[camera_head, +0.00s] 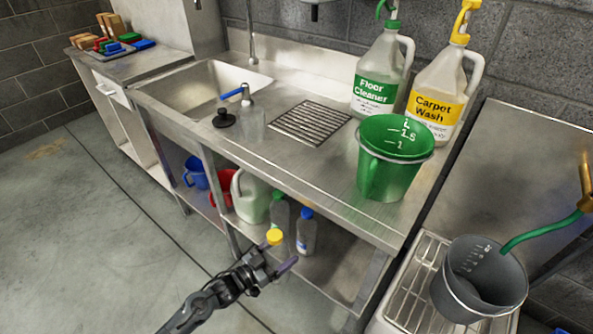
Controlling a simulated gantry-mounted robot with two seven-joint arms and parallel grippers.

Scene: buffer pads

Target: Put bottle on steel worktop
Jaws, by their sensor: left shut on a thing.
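My left gripper (272,262) reaches in from the bottom, in front of the lower shelf, and is shut on a bottle with a yellow cap (274,237). The cap shows at the fingertips; most of the bottle's body is hard to make out. The steel worktop (310,165) lies above and behind the gripper, with a sink, a drain grate and a green measuring jug (392,172) on it. My right gripper is not in view.
Two large jugs, Floor Cleaner (380,75) and Carpet Wash (436,90), stand at the back of the worktop. A clear bottle with a blue top (252,118) stands near the sink. A blue-capped bottle (306,236) and a white jug (250,196) are on the lower shelf. A grey bucket (470,295) stands right.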

